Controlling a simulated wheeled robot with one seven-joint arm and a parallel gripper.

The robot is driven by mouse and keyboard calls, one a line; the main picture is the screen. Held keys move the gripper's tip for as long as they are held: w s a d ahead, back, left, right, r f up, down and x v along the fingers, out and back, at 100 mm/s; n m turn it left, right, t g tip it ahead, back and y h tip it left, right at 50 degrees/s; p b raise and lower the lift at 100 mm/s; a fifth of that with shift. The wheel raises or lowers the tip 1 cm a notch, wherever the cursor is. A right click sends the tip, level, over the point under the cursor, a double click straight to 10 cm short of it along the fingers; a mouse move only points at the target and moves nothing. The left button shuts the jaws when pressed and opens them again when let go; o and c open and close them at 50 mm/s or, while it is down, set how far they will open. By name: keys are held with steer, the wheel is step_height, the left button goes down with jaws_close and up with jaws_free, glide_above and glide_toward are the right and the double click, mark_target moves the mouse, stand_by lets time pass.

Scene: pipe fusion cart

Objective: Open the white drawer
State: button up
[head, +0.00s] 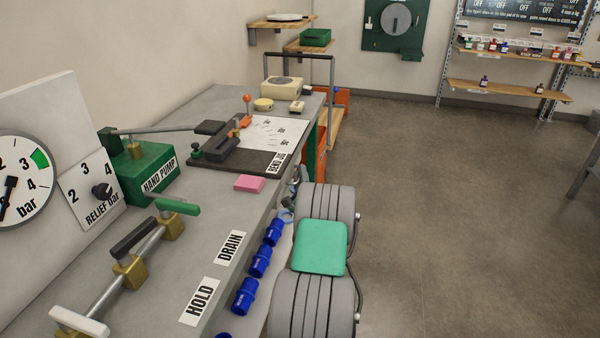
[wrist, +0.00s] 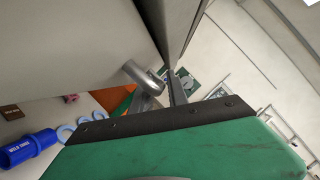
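No drawer front can be made out for certain in the head view; the bench side is mostly hidden behind my grey and green arm. In the wrist view a pale, flat panel (wrist: 70,45) fills the upper left and may be the white drawer's front. A short, rounded grey metal piece (wrist: 143,76), possibly a handle, shows at the panel's edge. A large green part with a dark, screwed strip fills the bottom of the wrist view. My gripper's fingertips cannot be clearly made out in either view, so its opening and any contact are unclear.
The grey bench (head: 225,200) carries a hand pump (head: 150,175), a pink block (head: 250,184) and valve handles. Open floor (head: 440,210) lies to the right.

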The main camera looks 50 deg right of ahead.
steer(key=shift+c, duration=0.6)
jaws_close()
steer(key=shift+a+f, duration=0.1)
stand_by(0.7)
